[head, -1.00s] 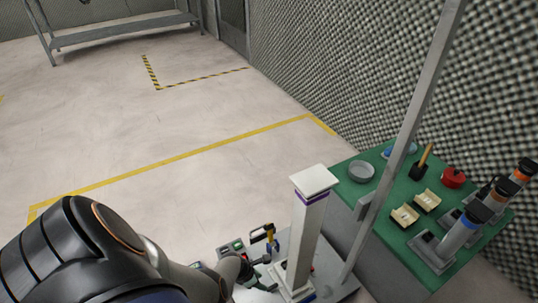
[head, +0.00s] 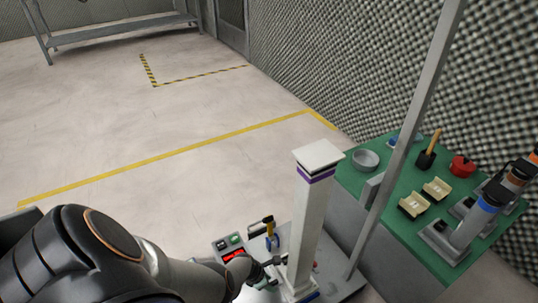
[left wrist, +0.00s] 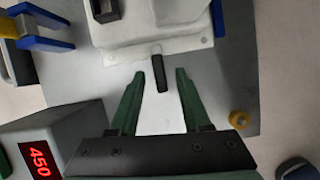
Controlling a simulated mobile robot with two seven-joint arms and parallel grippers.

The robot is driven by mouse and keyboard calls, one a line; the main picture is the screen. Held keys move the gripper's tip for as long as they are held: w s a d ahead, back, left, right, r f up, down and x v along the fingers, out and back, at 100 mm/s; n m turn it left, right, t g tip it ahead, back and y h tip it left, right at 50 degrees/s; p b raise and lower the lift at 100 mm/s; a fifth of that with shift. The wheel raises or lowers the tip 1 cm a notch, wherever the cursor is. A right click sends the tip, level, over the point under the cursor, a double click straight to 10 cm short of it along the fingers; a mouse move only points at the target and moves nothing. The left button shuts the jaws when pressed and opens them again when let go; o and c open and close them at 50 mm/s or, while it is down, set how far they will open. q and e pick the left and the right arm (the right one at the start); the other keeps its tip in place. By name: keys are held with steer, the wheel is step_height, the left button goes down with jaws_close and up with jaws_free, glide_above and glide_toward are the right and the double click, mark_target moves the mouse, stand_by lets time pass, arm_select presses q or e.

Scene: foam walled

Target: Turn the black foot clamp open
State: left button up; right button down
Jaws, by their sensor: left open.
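The black foot clamp (left wrist: 160,72) is a short dark bar at the edge of the white column's base (left wrist: 184,46) in the left wrist view. It points out from the base toward my left gripper (left wrist: 161,80). The gripper's two green fingers are open, one on each side of the clamp's free end, with gaps on both sides. In the head view my left gripper (head: 277,262) is low beside the white column (head: 308,220), and I cannot make out the clamp there. My right gripper is not in view.
A box with a red display (left wrist: 41,158) reading 450 stands at the lower left. A blue bracket (left wrist: 48,43) with a yellow part is at the upper left. A green-topped table (head: 400,240) holds several items.

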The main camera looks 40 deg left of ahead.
arm_select(q)
jaws_close()
stand_by(0.3)
stand_by(0.3)
